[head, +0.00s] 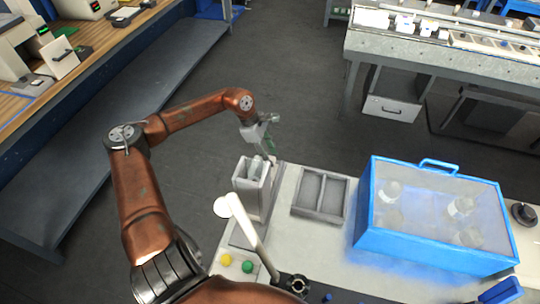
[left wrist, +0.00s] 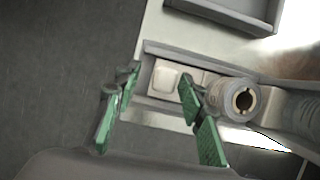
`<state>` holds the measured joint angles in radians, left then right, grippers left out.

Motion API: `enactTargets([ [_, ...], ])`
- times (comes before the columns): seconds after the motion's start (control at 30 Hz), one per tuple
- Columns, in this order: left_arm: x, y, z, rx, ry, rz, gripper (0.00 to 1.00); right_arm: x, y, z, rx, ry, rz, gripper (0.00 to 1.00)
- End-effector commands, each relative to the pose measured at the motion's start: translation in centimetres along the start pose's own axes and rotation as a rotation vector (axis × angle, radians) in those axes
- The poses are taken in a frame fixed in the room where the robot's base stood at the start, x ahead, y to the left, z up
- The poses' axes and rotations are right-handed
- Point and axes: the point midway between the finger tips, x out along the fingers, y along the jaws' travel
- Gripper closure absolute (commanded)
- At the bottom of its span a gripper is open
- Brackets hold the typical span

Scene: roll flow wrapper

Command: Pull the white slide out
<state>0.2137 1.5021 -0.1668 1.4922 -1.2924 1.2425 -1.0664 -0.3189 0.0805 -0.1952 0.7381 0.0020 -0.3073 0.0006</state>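A small white piece (left wrist: 166,78), which looks like the white slide, sits in a slot of a grey upright holder. The holder (head: 247,196) stands at the left edge of the light worktop in the head view, with a pale part (head: 258,167) showing in its open top. My left gripper (head: 269,142) is just above and behind the holder. In the left wrist view its green fingers (left wrist: 158,92) are spread, with the white piece showing beyond the gap between their tips. I cannot tell any contact. My right gripper is not in view.
A white round-ended lever (head: 243,230) rises in front of the holder, near yellow and green buttons (head: 237,262). A grey two-part tray (head: 322,214) lies right of it. A blue clear-topped box (head: 373,240) fills the right of the worktop. Open floor lies behind.

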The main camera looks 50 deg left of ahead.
Motion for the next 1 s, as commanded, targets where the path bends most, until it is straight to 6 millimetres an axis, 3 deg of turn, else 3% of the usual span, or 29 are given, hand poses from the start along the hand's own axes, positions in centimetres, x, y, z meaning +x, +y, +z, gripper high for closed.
enactTargets([
  [0.37,-0.9,-0.1,-0.1,0.0,0.002,-0.002,0.62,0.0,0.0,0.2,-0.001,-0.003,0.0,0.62],
  [0.8,-9.3,-0.1,-0.1,-0.002,0.004,-0.003,0.62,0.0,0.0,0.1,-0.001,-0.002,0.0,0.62],
  [1.0,-11.4,-0.1,-0.1,0.0,0.001,-0.003,0.62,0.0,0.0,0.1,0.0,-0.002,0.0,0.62],
])
